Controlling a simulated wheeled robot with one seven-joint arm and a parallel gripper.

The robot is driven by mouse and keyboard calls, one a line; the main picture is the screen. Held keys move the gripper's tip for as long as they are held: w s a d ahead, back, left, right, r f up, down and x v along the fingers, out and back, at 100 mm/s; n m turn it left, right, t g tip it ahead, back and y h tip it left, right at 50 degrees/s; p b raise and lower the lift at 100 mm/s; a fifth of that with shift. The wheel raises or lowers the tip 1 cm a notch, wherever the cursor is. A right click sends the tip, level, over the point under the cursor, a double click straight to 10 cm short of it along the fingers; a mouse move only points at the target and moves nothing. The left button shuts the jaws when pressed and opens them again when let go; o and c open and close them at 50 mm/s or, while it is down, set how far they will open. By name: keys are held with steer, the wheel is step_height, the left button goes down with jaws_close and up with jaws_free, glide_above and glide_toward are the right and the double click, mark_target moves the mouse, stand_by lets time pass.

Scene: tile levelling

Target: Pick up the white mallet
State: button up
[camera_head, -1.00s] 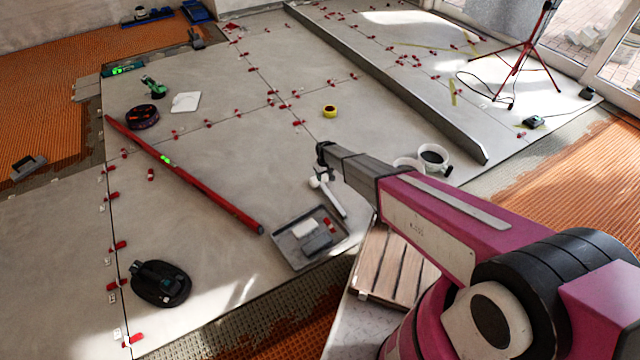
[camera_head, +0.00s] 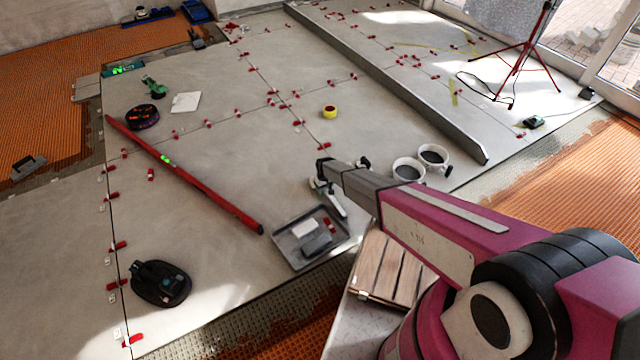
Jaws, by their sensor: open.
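The white mallet lies on the grey tiles just behind the grey tray, its pale handle (camera_head: 338,205) slanting down to the right. Its white head (camera_head: 313,184) is partly hidden by my gripper. My gripper (camera_head: 321,180) is open, pointing down at the head end of the mallet. Its dark fingers overlap the mallet in the picture; I cannot tell whether they touch it or stand around it.
The grey tray (camera_head: 283,250) with small items lies close in front of the mallet. Two white buckets (camera_head: 408,170) stand to the right beyond my arm. A yellow tape roll (camera_head: 330,112) lies farther back. A long red level (camera_head: 205,190) lies to the left. Tiles between are clear.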

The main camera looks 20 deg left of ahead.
steer(key=shift+c, duration=0.3)
jaws_close()
steer(key=shift+r, duration=0.1)
